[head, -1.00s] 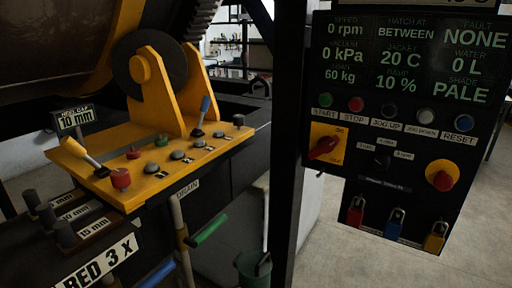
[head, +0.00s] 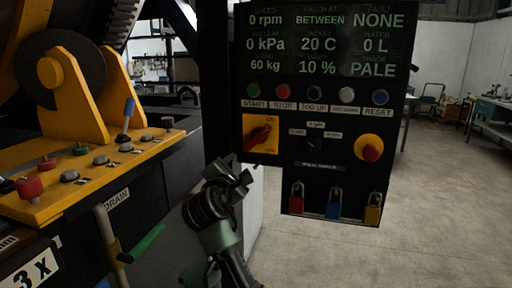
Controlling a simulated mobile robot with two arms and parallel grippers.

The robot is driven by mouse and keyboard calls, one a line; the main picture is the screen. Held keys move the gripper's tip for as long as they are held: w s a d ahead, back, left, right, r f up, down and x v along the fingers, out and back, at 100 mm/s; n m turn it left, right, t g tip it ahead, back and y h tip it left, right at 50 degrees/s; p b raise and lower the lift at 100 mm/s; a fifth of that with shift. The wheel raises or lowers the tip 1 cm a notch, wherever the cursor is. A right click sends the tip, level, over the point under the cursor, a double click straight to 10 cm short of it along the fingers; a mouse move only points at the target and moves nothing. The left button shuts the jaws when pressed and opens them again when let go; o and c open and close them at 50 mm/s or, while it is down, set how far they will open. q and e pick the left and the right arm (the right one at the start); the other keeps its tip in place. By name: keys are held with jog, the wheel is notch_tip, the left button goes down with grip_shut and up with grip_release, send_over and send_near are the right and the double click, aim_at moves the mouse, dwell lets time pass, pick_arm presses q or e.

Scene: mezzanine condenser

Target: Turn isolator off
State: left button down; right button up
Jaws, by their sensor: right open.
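The isolator (head: 248,121) is a yellow square plate on the left of the dark control panel, below the START and STOP buttons. Its red rotary handle (head: 258,137) lies tilted, from lower left to upper right. Small markings on the plate's right side look like ON above and OFF below. My right gripper (head: 242,175) is below and slightly left of the isolator, open and empty, apart from the handle. Its arm comes up from the bottom. My left gripper is out of view.
The dark control panel (head: 285,170) carries a display, coloured buttons, a yellow-and-red emergency stop (head: 370,149) and red, blue and yellow padlocks (head: 334,205) along its bottom. A yellow console (head: 105,165) with levers and knobs stands left. A green-handled drain lever (head: 145,243) is below it. Open floor lies right.

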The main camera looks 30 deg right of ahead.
aim_at(255, 140)
jog(key=shift+m+g+h, duration=0.4)
jog(key=shift+h, duration=0.5)
jog(key=s+r, duration=0.1)
jog(key=r, duration=0.1)
jog(key=s+d+r, duration=0.1)
jog(key=r, duration=0.1)
jog(key=s+d+r, duration=0.1)
jog(key=r, duration=0.1)
jog(key=shift+s+d+r, duration=0.15)
jog(key=shift+r, duration=0.1)
jog(key=p+x, duration=0.1)
jog(key=x, duration=0.5)
jog(key=shift+w+d+f, duration=0.1)
jog(key=shift+w+d, duration=0.3)
jog(key=shift+w, duration=0.05)
jog(key=shift+c, duration=0.3)
grip_shut()
